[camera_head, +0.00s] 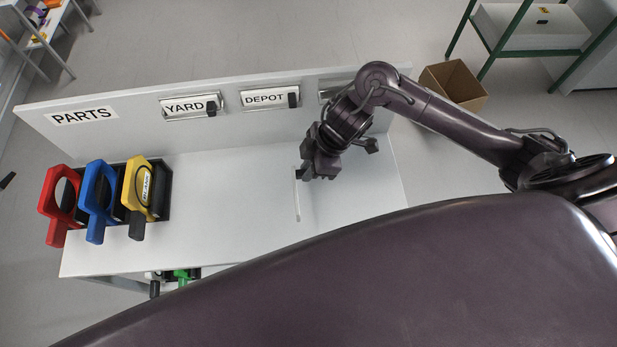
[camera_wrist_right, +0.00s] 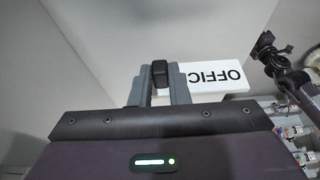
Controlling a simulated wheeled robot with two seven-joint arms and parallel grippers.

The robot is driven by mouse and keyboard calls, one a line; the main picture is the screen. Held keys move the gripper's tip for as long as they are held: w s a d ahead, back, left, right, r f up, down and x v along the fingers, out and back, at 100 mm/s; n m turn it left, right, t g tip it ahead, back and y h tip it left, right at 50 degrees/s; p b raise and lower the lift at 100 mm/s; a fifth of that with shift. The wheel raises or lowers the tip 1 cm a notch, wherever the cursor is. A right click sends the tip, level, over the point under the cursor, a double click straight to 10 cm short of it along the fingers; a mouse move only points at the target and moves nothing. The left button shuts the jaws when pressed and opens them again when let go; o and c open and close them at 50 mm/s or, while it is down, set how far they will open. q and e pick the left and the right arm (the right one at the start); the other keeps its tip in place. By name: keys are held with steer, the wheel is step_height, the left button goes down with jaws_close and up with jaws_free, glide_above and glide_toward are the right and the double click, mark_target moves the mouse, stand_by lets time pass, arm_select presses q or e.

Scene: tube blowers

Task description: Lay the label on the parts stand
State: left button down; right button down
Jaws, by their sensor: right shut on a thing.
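The white parts stand (camera_head: 230,175) has a back panel lettered PARTS. My right gripper (camera_head: 305,175) is over the right part of its top. In the wrist view the right gripper (camera_wrist_right: 159,85) is shut on the black knob (camera_wrist_right: 160,72) of a white label (camera_wrist_right: 215,78), of which the letters OFFIC show, upside down; my gripper hides the rest. In the head view the label (camera_head: 298,203) shows as a thin pale strip below the fingers. I cannot tell whether it touches the top. A dark arm end (camera_wrist_right: 268,48), probably my left gripper, is at the wrist view's right.
Labels YARD (camera_head: 185,107) and DEPOT (camera_head: 265,98) sit on the back panel. Red (camera_head: 52,205), blue (camera_head: 96,205) and yellow (camera_head: 135,190) blowers stand at the left end. The middle of the top is clear. A cardboard box (camera_head: 455,84) is on the floor behind.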

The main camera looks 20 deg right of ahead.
steer(key=shift+a+f, duration=0.1)
steer(key=shift+f, duration=2.55)
steer(key=shift+f, duration=0.2)
steer(key=c, duration=1.4)
jaws_free()
steer(key=shift+r, duration=0.15)
steer(key=shift+r, duration=0.25)
steer(key=v, duration=1.1)
steer(key=shift+d+r, duration=0.25)
steer(key=shift+r, duration=0.05)
